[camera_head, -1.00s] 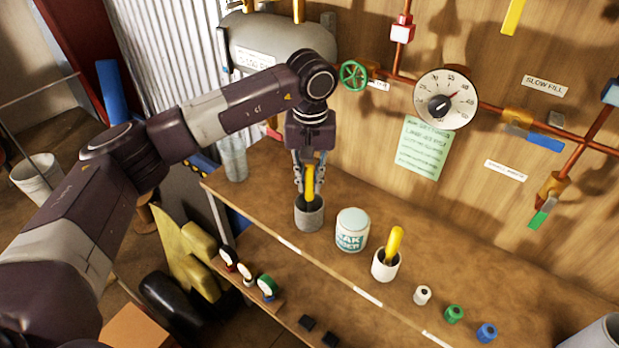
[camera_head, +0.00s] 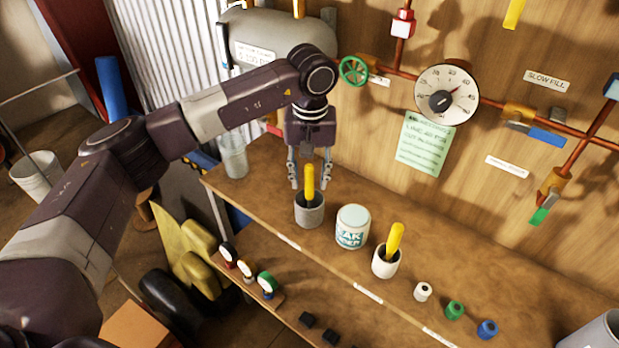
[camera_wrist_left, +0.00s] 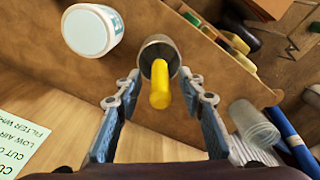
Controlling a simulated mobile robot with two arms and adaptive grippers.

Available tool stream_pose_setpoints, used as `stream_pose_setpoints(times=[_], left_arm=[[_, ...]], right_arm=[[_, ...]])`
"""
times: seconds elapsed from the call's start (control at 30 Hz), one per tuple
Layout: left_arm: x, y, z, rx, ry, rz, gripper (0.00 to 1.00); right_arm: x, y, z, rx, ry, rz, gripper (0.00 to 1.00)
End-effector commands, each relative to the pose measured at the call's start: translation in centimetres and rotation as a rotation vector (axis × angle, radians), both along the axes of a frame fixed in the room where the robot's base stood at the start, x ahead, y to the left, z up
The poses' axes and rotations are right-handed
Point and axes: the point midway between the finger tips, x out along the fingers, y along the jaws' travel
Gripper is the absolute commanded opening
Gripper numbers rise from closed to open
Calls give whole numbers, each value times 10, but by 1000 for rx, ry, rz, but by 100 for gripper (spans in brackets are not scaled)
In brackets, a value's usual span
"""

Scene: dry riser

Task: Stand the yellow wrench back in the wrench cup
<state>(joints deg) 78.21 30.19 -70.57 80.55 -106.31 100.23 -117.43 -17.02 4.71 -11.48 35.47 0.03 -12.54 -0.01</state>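A yellow wrench (camera_head: 309,183) stands upright in a grey cup (camera_head: 308,213) on the upper shelf. In the left wrist view the yellow wrench (camera_wrist_left: 160,85) points toward the camera out of the grey cup (camera_wrist_left: 157,47). My left gripper (camera_head: 309,182) is open above the cup, its fingers spread on both sides of the wrench with gaps between. A second yellow-handled tool (camera_head: 394,240) leans in a white cup (camera_head: 385,264) to the right. I cannot tell from looks which cup is the wrench cup. My right gripper is not in view.
A white leak-finder tub (camera_head: 352,227) stands just right of the grey cup. A clear jar (camera_head: 233,157) is to its left. Several small fittings (camera_head: 454,310) line the shelf (camera_head: 440,265) at right. The wall with a gauge (camera_head: 446,95) and pipes is behind.

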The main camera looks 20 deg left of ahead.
Motion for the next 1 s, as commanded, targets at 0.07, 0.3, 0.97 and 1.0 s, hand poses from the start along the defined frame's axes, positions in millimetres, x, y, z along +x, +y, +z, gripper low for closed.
stream_pose_setpoints(times=[0.07, 0.3, 0.97, 1.0], left_arm=[[1, -1, 13, -2, -5, -1, 36], [-3, -2, 64, -1, -5, 0, 36], [-7, -4, 114, -1, -1, 0, 36], [-7, -4, 114, -1, -1, 0, 36]], right_arm=[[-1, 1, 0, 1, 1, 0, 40], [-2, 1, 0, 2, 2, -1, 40], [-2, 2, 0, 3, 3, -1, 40], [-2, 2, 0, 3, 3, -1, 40]])
